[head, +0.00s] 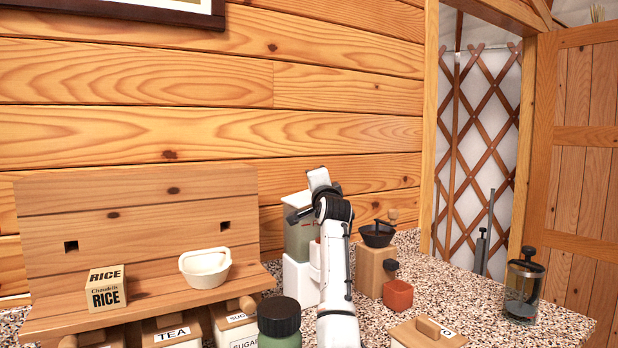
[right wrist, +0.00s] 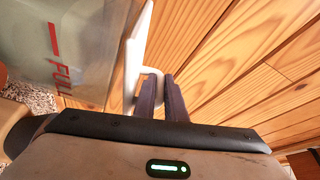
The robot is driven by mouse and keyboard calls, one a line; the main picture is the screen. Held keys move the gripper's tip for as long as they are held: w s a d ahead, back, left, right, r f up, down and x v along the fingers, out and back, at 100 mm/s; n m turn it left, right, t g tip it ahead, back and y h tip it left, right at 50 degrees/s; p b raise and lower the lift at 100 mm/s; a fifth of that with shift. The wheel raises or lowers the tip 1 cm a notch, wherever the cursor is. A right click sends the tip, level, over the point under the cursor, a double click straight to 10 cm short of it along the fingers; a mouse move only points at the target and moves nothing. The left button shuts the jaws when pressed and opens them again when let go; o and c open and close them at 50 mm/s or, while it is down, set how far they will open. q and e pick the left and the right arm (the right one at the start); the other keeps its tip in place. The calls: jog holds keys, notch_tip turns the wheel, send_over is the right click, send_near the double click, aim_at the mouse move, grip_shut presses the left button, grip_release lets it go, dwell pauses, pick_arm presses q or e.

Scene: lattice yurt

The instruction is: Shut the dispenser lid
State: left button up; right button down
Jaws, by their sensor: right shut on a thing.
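The dispenser has a grey-green see-through hopper (head: 299,238) with a white base, standing against the wooden wall. Its side with a red FULL mark (right wrist: 62,60) fills the left of the right wrist view. The white lid (right wrist: 139,50) lies along the hopper's top edge there, close to it; whether a narrow gap is left I cannot tell. My right gripper (right wrist: 162,82) is shut on the small white tab of the lid (right wrist: 152,72). In the head view my right arm and gripper (head: 300,214) hide part of the hopper's top. My left gripper is not in view.
A dark-lidded jar (head: 279,318) is in front. A wooden shelf (head: 150,299) holds a rice box (head: 107,288) and white bowl (head: 205,267). A glass press (head: 523,290) stands far right.

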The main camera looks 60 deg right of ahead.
jog(key=shift+s+d+f, duration=0.1)
jog(key=shift+d+f, duration=0.1)
jog(key=shift+f, duration=0.25)
jog(key=shift+s+d+f, duration=0.1)
jog(key=shift+d+f, duration=0.1)
jog(key=shift+f, duration=0.45)
jog(key=c, duration=2.1)
grip_release()
jog(key=shift+a+f+b, duration=0.35)
jog(key=shift+f+b, duration=0.1)
jog(key=shift+f, duration=0.35)
jog(key=v, duration=0.2)
jog(key=r+v, duration=0.1)
jog(key=v, duration=0.1)
jog(key=b+v, duration=0.1)
jog(key=v, duration=0.2)
jog(key=shift+s+d+r, duration=0.15)
jog(key=shift+s+r, duration=0.1)
jog(key=shift+r, duration=0.05)
